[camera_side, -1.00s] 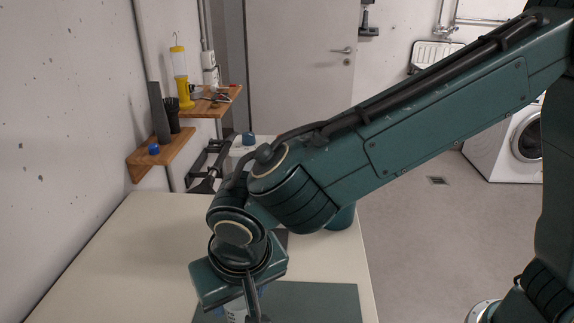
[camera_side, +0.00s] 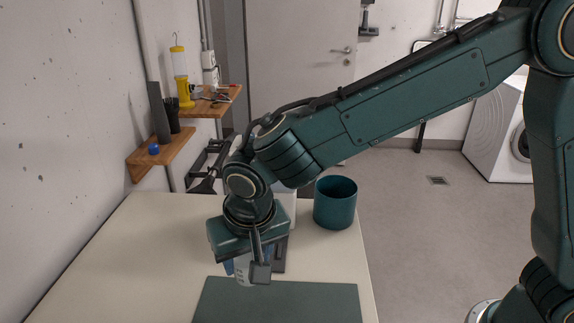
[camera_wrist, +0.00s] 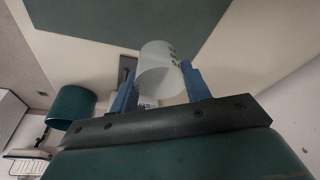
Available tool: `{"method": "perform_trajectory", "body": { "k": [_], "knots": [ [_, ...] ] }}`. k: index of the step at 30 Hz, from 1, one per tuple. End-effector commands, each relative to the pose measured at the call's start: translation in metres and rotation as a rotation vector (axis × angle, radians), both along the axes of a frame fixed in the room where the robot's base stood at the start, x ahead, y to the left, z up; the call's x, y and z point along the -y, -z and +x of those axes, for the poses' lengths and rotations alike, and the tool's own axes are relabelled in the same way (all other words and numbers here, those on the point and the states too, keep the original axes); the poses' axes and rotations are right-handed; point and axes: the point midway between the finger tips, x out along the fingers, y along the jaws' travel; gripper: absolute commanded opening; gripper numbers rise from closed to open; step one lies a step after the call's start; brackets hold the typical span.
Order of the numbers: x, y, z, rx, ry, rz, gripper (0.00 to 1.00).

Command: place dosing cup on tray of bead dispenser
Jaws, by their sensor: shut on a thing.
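The dosing cup (camera_wrist: 160,78), a pale translucent cup, is between the blue fingertips of my gripper (camera_wrist: 159,84) in the wrist view. My gripper is shut on its sides. In the side view the cup (camera_side: 242,271) shows partly below my gripper (camera_side: 246,267), above the table near the back edge of the grey-green mat. A white body (camera_side: 288,204), likely the bead dispenser, stands behind my wrist and is mostly hidden. A dark grey flat piece (camera_side: 280,255), perhaps its tray, shows just right of my gripper; it also shows behind the cup in the wrist view (camera_wrist: 126,66).
A teal container (camera_side: 335,204) stands at the table's back right. The grey-green mat (camera_side: 280,302) lies empty at the front. The cream table (camera_side: 130,245) is clear on the left. Wooden shelves (camera_side: 163,153) with tools are on the left wall.

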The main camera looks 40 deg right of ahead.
Motion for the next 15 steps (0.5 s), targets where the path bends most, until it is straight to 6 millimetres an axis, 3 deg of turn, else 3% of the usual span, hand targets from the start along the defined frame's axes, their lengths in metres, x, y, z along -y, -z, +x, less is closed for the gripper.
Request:
{"method": "perform_trajectory", "body": {
  "k": [15],
  "knots": [
    [0.071, 0.0, 0.071, 0.0, 0.004, 0.0, 0.26]
  ]
}}
